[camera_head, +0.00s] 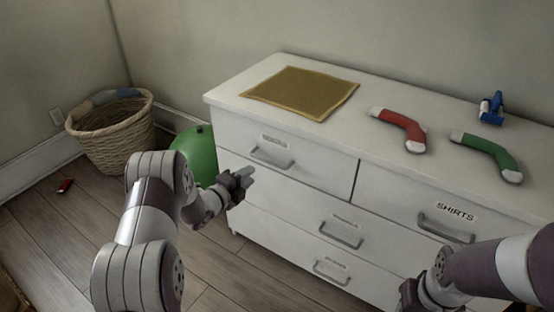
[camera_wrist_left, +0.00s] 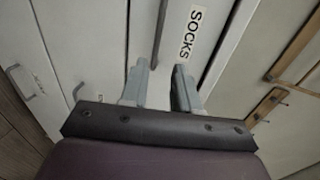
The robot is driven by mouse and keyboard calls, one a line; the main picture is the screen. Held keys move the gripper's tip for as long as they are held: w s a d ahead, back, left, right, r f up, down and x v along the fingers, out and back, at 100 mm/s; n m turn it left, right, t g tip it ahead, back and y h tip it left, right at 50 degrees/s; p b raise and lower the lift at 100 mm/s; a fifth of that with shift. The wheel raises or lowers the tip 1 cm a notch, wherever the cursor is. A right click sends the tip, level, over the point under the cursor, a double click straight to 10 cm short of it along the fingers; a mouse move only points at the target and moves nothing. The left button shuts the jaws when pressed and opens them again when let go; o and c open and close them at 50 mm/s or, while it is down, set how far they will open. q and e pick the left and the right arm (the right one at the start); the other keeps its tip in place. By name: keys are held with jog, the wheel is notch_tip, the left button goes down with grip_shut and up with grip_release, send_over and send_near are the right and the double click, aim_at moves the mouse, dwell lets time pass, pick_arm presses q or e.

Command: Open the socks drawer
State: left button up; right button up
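The socks drawer (camera_head: 310,164) is the upper left drawer of a white dresser and looks shut. Its label reads SOCKS in the left wrist view (camera_wrist_left: 190,33), and its metal bar handle (camera_head: 272,159) sits below the label. My left gripper (camera_head: 246,176) is just left of and below this handle in the head view. In the left wrist view, its two grey fingers (camera_wrist_left: 161,76) are apart, with nothing held between them. The handle (camera_wrist_left: 160,38) shows just beyond the fingertips. My right gripper (camera_head: 408,292) is low at the right, dark and partly cut off.
The dresser top holds a tan cloth (camera_head: 301,92), a red sock (camera_head: 400,129), a green sock (camera_head: 488,155) and a blue object (camera_head: 491,108). A wicker basket (camera_head: 115,139) and a green ball (camera_head: 197,155) stand left of the dresser. The shirts drawer (camera_head: 392,202) is at the right.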

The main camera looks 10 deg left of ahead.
aim_at(269, 162)
pick_arm(q)
jog(key=b+x, duration=0.1)
jog(key=x, duration=0.7)
jog(key=b+x, duration=0.1)
jog(key=x, duration=0.3)
jog(key=shift+w+f+b, duration=0.15)
jog(key=shift+f+b, duration=0.15)
jog(key=shift+f, duration=0.05)
grip_shut()
